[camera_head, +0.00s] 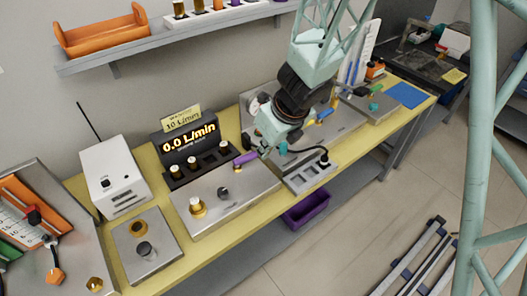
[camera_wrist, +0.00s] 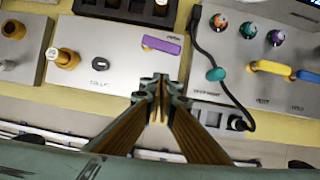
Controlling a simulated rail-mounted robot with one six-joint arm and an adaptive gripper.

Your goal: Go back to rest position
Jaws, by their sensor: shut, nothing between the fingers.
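My gripper (camera_head: 267,150) hangs from my arm above the middle of the yellow bench in the head view. In the wrist view my gripper (camera_wrist: 160,88) has its fingertips together with nothing between them. Below and around it are a steel panel (camera_wrist: 110,72) with a brass knob, a dark knob and a purple handle (camera_wrist: 162,44). The purple handle also shows in the head view (camera_head: 245,158), just left of my gripper. The fingertips appear to be above the panel's right edge; the exact height is hard to tell.
A flow display (camera_head: 188,138) reading 0.0 L/min stands behind the panel. A white box (camera_head: 113,172) with an antenna is at left. A shelf (camera_head: 160,50) runs along the wall. A purple bin (camera_head: 306,209) sits below the bench. The floor in front is partly clear.

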